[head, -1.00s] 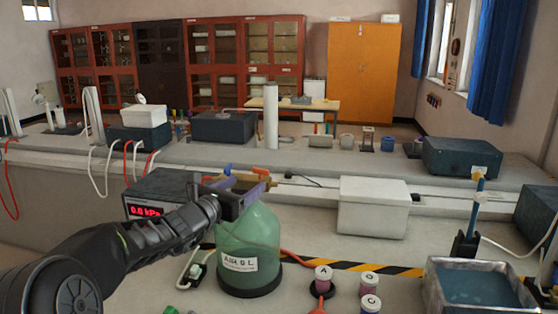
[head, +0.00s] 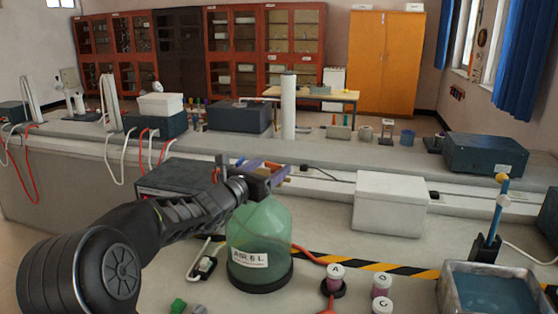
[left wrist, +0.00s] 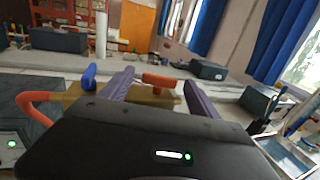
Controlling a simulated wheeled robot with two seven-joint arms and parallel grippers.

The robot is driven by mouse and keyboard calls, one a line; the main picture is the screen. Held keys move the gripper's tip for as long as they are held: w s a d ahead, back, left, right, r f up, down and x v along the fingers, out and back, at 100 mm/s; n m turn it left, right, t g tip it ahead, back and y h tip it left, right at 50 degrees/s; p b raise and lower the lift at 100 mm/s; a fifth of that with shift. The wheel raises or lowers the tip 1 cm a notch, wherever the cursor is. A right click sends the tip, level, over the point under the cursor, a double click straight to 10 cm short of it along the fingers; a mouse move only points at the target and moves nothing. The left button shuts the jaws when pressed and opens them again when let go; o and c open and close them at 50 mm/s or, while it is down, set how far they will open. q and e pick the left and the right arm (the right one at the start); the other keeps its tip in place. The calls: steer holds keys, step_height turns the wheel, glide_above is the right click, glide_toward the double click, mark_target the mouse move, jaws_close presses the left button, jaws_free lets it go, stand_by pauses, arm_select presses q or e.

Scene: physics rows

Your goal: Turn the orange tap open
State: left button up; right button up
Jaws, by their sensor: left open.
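The orange tap (left wrist: 160,80) shows in the left wrist view as an orange handle on a brass body (left wrist: 150,97), with a blue tap handle (left wrist: 90,77) to its left. In the head view the left gripper (head: 272,173) is above the bottle and partly hides the taps. My right gripper is not in view.
A white box (head: 390,203) stands right of the bottle. Small lettered pink containers (head: 382,285) and a metal tray of blue liquid (head: 495,290) are at front right. An orange hose (left wrist: 35,100) curves at the left of the wrist view. A dark box (head: 165,178) stands behind my arm.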

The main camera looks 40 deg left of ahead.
mark_target(272, 165)
arm_select(q)
steer(key=w+p, duration=0.1)
steer(key=w, duration=0.3)
steer(key=shift+w+a+r, duration=0.1)
steer(key=shift+w, duration=0.5)
